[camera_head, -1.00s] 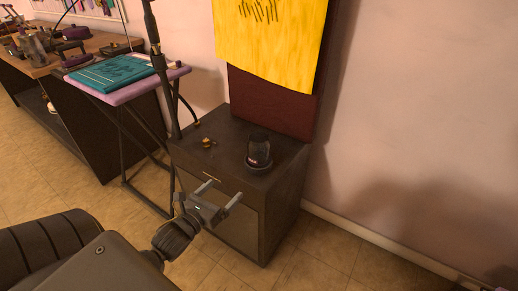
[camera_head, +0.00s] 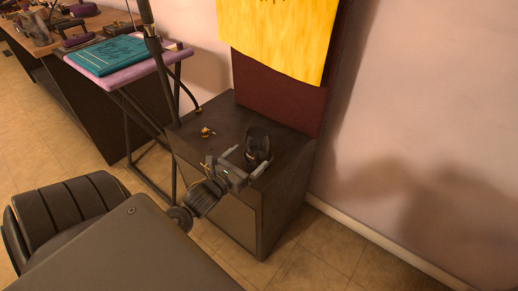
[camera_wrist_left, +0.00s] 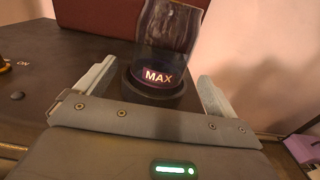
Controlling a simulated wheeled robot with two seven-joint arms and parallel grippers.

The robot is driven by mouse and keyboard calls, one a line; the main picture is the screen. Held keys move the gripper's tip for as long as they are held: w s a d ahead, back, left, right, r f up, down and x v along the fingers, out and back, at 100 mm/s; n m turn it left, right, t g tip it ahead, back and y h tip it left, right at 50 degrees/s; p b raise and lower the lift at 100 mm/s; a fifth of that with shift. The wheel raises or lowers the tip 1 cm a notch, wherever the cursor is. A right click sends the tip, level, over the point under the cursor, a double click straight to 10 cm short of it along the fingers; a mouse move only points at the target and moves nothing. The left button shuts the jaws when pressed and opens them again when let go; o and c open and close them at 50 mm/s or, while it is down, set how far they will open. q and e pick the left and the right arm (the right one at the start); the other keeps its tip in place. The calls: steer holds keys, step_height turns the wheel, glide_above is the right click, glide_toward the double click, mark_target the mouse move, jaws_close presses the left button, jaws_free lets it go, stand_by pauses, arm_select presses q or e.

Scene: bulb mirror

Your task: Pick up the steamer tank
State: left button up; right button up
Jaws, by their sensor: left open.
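The steamer tank (camera_head: 258,143) is a dark, clear-walled cylinder standing upright on top of a dark cabinet (camera_head: 210,124). In the left wrist view the tank (camera_wrist_left: 166,45) shows a "MAX" label and a dark round base. My left gripper (camera_head: 238,160) is open in front of the tank. In the left wrist view its two fingers (camera_wrist_left: 157,88) lie to the left and right of the tank's base, with the tank between or just beyond their tips. I cannot tell whether they touch it. My right gripper is not in view.
A dark red panel (camera_head: 278,92) with a yellow cloth (camera_head: 283,35) stands behind. A steamer pole and an ironing board (camera_head: 120,62) are at left. The floor right of the cabinet is clear.

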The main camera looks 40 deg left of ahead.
mark_target(258, 148)
arm_select(q)
steer(key=shift+w+a+r+b, duration=0.1)
steer(key=shift+w+b, duration=0.2)
steer(key=shift+w, duration=2.55)
steer(key=c, duration=1.2)
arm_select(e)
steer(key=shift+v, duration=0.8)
arm_select(q)
steer(key=shift+o, duration=0.2)
steer(key=shift+r, duration=0.15)
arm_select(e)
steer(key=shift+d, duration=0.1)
